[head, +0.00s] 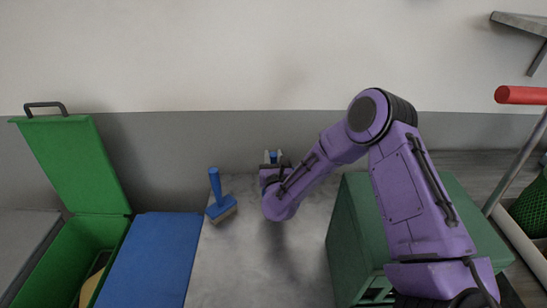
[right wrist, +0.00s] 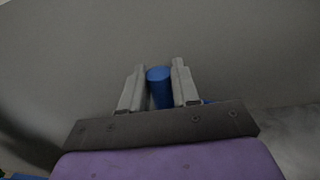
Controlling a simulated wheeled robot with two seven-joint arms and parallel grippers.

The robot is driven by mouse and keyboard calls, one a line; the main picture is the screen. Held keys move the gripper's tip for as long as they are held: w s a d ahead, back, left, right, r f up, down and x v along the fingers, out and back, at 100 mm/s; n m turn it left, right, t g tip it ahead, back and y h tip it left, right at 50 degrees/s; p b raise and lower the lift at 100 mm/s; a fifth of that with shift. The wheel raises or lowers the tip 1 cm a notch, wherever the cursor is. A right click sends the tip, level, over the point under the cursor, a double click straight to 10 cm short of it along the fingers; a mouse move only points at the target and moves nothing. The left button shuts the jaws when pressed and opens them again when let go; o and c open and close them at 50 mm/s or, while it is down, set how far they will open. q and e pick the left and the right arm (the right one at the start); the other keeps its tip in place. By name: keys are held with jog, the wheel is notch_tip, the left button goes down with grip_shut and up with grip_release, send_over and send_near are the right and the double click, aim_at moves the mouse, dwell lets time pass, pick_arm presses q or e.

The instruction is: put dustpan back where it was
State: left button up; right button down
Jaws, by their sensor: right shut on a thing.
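My right gripper (head: 272,155) reaches over the grey table toward the back wall, and its own wrist hides most of what it holds. In the right wrist view its two grey fingers (right wrist: 159,92) are shut on a blue cylindrical handle (right wrist: 159,75), which I take to be the dustpan's. A bit of blue shows between the fingers in the head view too. The dustpan's pan is hidden; only a thin blue edge shows behind the dark bracket in the wrist view. My left gripper is not in view.
A blue-handled brush (head: 216,190) stands on the grey table (head: 245,265), left of the gripper. A blue lid or panel (head: 148,258) and an open green box (head: 45,260) are at left. A dark green crate (head: 345,225) is right, beneath my arm. The table's middle is clear.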

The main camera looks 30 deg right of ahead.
jog(key=shift+f, duration=0.2)
jog(key=c, duration=0.8)
grip_release()
jog(key=shift+r, duration=0.1)
jog(key=shift+r, duration=0.3)
jog(key=shift+b+v, duration=0.5)
jog(key=shift+v, duration=5.55)
jog(key=shift+f, duration=0.15)
